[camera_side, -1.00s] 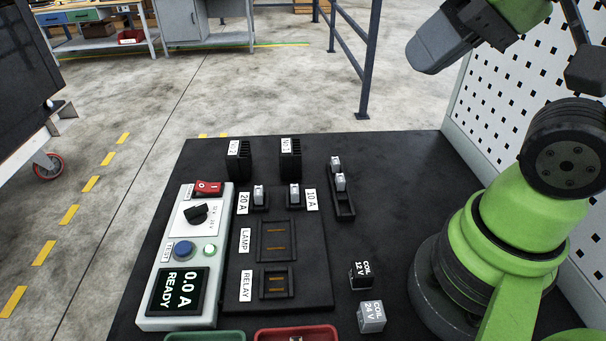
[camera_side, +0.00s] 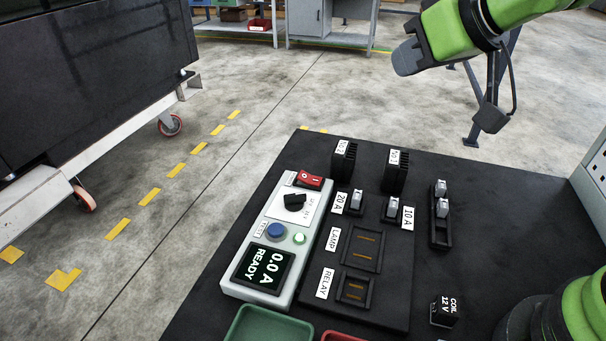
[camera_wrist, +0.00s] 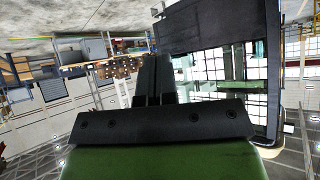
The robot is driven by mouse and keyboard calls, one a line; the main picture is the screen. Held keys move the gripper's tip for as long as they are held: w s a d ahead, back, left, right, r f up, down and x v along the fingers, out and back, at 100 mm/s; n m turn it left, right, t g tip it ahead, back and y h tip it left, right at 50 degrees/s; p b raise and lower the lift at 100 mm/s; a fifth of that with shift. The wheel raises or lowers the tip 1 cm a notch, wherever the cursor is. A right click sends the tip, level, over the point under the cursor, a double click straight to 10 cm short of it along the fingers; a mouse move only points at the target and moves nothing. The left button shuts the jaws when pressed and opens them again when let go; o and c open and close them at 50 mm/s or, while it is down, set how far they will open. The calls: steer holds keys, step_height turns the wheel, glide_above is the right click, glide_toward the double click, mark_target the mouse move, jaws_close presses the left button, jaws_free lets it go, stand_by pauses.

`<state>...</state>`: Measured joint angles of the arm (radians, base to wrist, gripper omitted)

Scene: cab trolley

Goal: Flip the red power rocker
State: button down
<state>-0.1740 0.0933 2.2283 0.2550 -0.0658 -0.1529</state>
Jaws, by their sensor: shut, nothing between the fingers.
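The red power rocker (camera_side: 309,180) sits at the far end of the pale control panel (camera_side: 232,289), beyond a black rotary knob (camera_side: 294,201). It has white markings; I cannot tell which way it is tipped. My gripper (camera_wrist: 153,62) shows in the wrist view with its dark fingers together and nothing between them. The wrist view does not show the rocker.
The panel also has a blue button (camera_side: 275,231), a pale green lamp (camera_side: 299,238) and a display (camera_side: 263,268) reading 0.0 A READY. Black blocks (camera_side: 344,161) and fuse holders stand to its right. A green tray (camera_side: 268,325) lies in front. Space above the panel is clear.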

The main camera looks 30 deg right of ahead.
steer(key=w+a+f+n+t, duration=0.1)
steer(key=w+a+f+n, duration=0.2)
steer(key=w+f, duration=0.3)
steer(key=n+t, duration=0.2)
steer(key=n, duration=0.1)
glide_above(307, 180)
steer(key=s+d, duration=0.3)
step_height(307, 180, down, 8)
steer(key=r, duration=0.1)
steer(key=shift+w+a+f, duration=0.15)
steer(key=shift+f, duration=0.05)
steer(key=shift+f, duration=0.1)
steer(key=shift+w+a+f, duration=0.4)
steer(key=shift+f, duration=0.9)
steer(key=shift+w+a+f, duration=0.4)
steer(key=shift+w+f, duration=0.05)
steer(key=shift+f, duration=0.9)
steer(key=shift+w+a+f, duration=0.4)
steer(key=shift+f, duration=0.9)
steer(key=shift+f, duration=0.1)
steer(key=shift+w+a+f, duration=0.1)
steer(key=shift+a+f, duration=0.05)
steer(key=shift+f, duration=0.15)
